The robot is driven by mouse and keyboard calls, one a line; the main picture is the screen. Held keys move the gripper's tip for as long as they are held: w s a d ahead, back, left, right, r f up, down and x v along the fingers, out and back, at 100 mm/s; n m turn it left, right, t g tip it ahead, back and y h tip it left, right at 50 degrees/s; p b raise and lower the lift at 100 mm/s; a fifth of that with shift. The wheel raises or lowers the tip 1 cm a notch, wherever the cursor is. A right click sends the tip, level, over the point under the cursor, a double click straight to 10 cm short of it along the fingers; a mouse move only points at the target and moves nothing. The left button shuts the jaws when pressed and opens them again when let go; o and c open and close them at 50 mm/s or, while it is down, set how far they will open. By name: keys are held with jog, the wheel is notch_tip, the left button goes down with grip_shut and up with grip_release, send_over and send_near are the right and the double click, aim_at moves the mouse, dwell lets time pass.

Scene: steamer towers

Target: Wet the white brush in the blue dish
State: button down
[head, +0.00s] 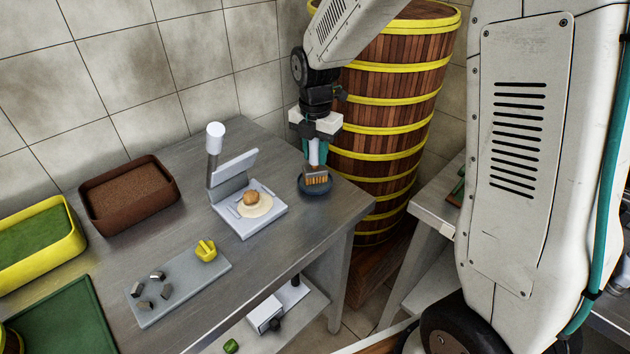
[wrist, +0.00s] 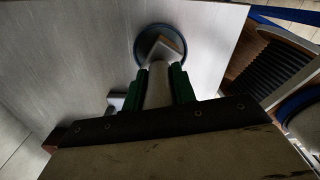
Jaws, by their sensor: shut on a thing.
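My gripper (head: 315,153) is shut on the white brush (head: 314,150), whose handle stands between the green fingers and whose orange-brown bristles point down. The blue dish (head: 316,190) sits on the metal table near its right corner. In the head view the bristles are at the dish, over or inside its rim; I cannot tell whether they touch the bottom. In the wrist view the brush (wrist: 158,85) reaches down between the fingers of my gripper (wrist: 160,80), and its head overlaps the dark round dish (wrist: 142,44). The dish's contents are hidden.
A grey press (head: 232,168) with a bun on a pale round stands left of the dish. A brown tray (head: 128,215), a yellow tub (head: 78,237) and a grey board (head: 185,290) with several small metal pieces lie further left. A tall wooden steamer tower (head: 395,110) stands close behind and right.

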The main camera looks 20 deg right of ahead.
jog(key=shift+f, duration=0.3)
dwell(0.7)
jog(key=shift+r, duration=3.5)
